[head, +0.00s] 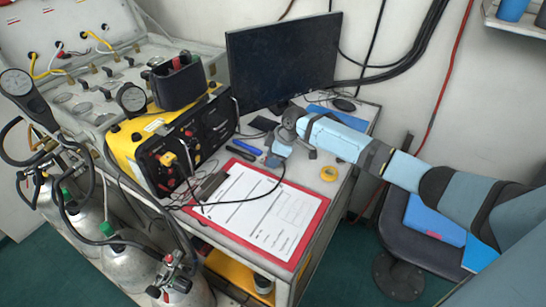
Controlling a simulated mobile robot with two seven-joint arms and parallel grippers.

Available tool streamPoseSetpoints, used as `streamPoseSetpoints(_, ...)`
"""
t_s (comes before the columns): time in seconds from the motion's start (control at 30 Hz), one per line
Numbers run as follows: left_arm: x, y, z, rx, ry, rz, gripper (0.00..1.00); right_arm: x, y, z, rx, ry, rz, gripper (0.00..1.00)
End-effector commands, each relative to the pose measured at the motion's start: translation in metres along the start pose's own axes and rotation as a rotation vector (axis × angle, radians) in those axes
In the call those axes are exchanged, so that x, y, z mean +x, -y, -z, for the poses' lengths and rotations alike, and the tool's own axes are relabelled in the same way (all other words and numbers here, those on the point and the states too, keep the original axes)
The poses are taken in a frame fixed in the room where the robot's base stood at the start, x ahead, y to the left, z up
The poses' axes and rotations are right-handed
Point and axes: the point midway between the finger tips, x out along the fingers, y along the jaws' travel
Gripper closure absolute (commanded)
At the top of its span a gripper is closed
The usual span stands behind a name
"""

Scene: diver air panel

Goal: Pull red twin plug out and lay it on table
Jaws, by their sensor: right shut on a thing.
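The yellow and black air panel case (185,140) stands on the left part of the table (318,196). A yellow plug (168,159) sits in its front. My right gripper (279,152) is low over the table, right of the case and in front of the monitor. It is shut on the end of a thin black cable (262,199), which loops over the clipboard back toward the case front. The red twin plug at that end is hidden by the fingers. I cannot tell whether it touches the table. My left gripper is not in view.
A red clipboard (319,222) with white paper covers the table's front. A monitor (283,60) stands behind. Gas cylinders (130,262) with hoses stand at left.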

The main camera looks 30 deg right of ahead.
Motion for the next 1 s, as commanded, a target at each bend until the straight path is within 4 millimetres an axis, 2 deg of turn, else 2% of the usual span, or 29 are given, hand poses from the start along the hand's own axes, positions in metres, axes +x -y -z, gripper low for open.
streamPoseSetpoints(0.5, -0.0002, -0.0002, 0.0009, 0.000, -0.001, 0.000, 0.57, 0.0046, 0.0000, -0.0020, 0.000, 0.000, 0.000, 0.94)
streamPoseSetpoints(0.53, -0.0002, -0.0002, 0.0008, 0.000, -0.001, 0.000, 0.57, 0.0048, 0.0000, -0.0021, 0.000, 0.000, 0.000, 0.63)
streamPoseSetpoints(0.63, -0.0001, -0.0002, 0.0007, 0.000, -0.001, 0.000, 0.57, 0.0048, 0.0000, -0.0021, 0.000, 0.000, 0.000, 0.40)
streamPoseSetpoints(0.67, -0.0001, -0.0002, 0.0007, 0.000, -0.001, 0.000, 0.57, 0.0048, 0.0000, -0.0021, 0.000, 0.000, 0.000, 0.35)
streamPoseSetpoints(0.87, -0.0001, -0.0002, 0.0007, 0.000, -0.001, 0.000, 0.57, 0.0048, 0.0001, -0.0023, 0.000, 0.001, 0.000, 0.35)
streamPoseSetpoints(1.0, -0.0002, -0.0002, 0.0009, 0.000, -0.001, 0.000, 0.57, -0.0030, -0.0005, -0.0023, 0.000, 0.000, -0.001, 0.35)
